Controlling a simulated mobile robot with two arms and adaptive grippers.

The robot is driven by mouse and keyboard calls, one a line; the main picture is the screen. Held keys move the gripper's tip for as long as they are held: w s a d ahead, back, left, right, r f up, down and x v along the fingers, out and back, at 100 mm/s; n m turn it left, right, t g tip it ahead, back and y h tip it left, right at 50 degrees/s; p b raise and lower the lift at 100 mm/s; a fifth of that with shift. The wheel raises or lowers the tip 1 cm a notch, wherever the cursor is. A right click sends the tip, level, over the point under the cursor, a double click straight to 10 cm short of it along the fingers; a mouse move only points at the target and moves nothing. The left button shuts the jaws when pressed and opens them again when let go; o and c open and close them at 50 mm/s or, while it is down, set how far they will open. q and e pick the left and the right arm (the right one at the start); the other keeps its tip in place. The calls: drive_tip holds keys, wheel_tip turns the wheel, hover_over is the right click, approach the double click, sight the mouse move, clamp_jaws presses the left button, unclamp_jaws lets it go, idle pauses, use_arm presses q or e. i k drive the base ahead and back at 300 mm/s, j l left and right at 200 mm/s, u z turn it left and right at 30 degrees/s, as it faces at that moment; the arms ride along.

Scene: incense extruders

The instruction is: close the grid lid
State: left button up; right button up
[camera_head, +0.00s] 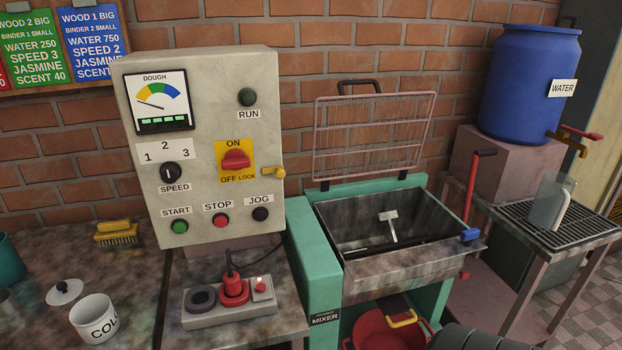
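The grid lid (373,135) is a pinkish wire grid that stands open, upright and leaning back at the rear of the mixer. A dark handle (358,86) sits at its top edge, and its hinges are at the mixer's back edge. The green mixer (313,265) has an open grey metal trough (365,237) with a pale paddle (391,222) inside. No gripper fingers show in this view, so neither gripper can be seen.
A red lever (471,187) rises at the trough's right side, with a blue block (470,235) at the front right corner. The control box (207,110) stands to the left. A water barrel (526,90) stands at right. A dark ribbed shape (480,338) shows below.

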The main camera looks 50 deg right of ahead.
sight(325, 181)
drive_tip(key=z, duration=1.65)
drive_tip(key=i+l, duration=0.15)
drive_tip(key=l, duration=0.25)
drive_tip(key=i+l+z, duration=0.15)
drive_tip(key=l, duration=0.25)
drive_tip(key=i+l, duration=0.15)
drive_tip(key=l, duration=0.25)
drive_tip(key=i+l+z, duration=0.15)
drive_tip(key=l, duration=0.25)
